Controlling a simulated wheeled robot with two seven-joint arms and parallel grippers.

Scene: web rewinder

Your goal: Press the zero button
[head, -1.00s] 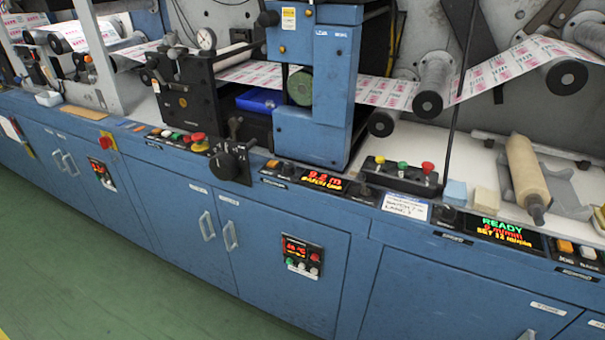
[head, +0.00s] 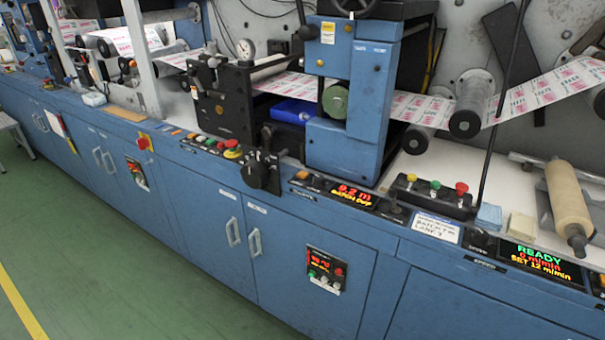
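A lit counter display (head: 353,196) is set in the blue console's top edge, below the blue machine head. It shows red digits that look like 0.2 m over a yellow line of text. A small orange button (head: 301,175) sits just left of this display, and a dark knob (head: 396,214) sits to its right. The labels by them are too small to read, so I cannot tell for sure which button is the zero button. Neither of my grippers is in view.
A black box with yellow, green and red buttons (head: 433,194) stands right of the display. A black lever unit (head: 262,172) juts from the console front at left. A READY display (head: 540,260) is at right. Green floor (head: 110,270) lies clear at lower left.

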